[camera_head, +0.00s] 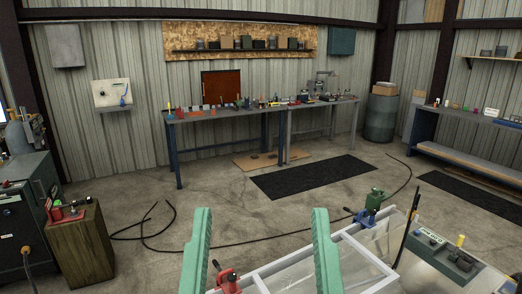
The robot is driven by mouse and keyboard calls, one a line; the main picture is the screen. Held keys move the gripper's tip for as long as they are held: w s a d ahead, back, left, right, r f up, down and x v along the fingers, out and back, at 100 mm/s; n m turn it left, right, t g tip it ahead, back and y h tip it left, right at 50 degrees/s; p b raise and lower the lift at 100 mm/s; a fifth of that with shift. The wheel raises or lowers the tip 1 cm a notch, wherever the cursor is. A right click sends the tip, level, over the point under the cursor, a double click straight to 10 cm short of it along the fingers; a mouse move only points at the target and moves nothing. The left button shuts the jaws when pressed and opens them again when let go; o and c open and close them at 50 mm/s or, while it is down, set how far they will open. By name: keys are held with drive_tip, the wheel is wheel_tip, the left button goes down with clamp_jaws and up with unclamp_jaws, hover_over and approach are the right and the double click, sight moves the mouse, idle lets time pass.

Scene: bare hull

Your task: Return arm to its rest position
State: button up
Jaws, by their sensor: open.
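Two pale green, ridged fingers rise from the bottom edge of the head view, one left of the middle and one right of it. They look like the fingers of my gripper (262,209), set wide apart with nothing held between them. The rest of my arm is out of view below the frame. Behind the fingers is open concrete floor, and the fingers overlap the near white frame in the picture.
A white-framed bench (350,252) with red, blue and green clamps is close by. A long workbench (220,117) stands at the back wall. A wooden block (78,248) and dark cabinet are at left. Black mats (312,176) and cables lie on otherwise clear floor.

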wheel_tip(320, 180, up, 28)
drive_tip(key=p, duration=2.3)
drive_tip(key=shift+a+f, duration=0.2)
drive_tip(key=shift+f, duration=0.05)
